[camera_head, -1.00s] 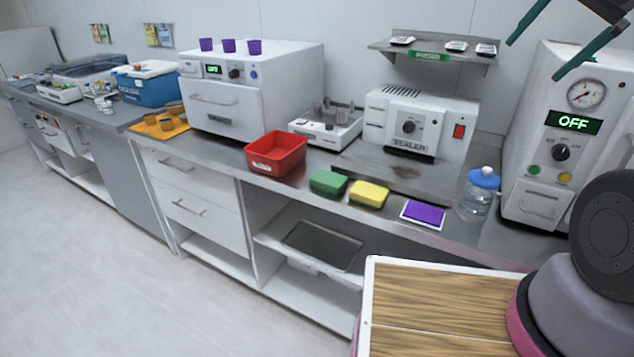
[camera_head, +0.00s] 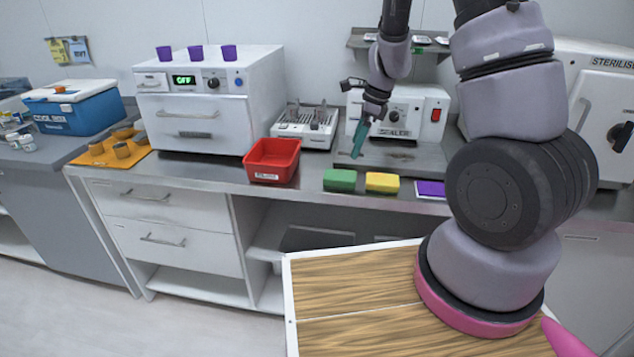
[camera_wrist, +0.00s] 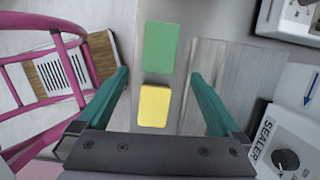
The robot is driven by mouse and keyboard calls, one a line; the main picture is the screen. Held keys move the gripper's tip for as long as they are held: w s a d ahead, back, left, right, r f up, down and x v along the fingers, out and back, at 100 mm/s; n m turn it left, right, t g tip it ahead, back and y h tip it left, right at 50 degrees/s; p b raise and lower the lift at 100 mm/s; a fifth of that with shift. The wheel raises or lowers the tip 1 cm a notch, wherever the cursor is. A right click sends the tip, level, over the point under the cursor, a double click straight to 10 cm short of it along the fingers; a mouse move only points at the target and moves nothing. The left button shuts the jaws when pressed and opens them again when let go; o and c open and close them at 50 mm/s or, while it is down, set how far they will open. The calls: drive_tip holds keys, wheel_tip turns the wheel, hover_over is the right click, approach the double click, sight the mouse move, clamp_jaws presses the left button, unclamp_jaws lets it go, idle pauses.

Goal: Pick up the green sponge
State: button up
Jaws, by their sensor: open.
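The green sponge (camera_head: 340,180) is a flat block lying on the metal counter, just left of the yellow sponge (camera_head: 382,183). In the wrist view the green sponge (camera_wrist: 161,47) lies ahead of my gripper, and the yellow sponge (camera_wrist: 154,106) is nearer, between the lines of the fingers. My gripper (camera_head: 358,146) is above the counter near the sealer, up and a little right of the green sponge. In the wrist view my gripper (camera_wrist: 160,84) has its teal fingers wide apart with nothing held between them.
A red bin (camera_head: 272,161) stands left of the green sponge. A purple pad (camera_head: 431,189) lies to the right. The sealer (camera_head: 397,117) and an instrument tray (camera_head: 305,127) stand behind. The counter's front edge runs close to the sponges.

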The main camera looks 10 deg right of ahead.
sight(341, 175)
drive_tip(key=x, duration=0.7)
drive_tip(key=shift+a, duration=0.25)
drive_tip(key=x, duration=0.4)
drive_tip(key=shift+w+a+f, duration=0.1)
drive_tip(key=shift+w+f, duration=0.05)
drive_tip(key=shift+f, duration=0.15)
drive_tip(key=c, duration=1.2)
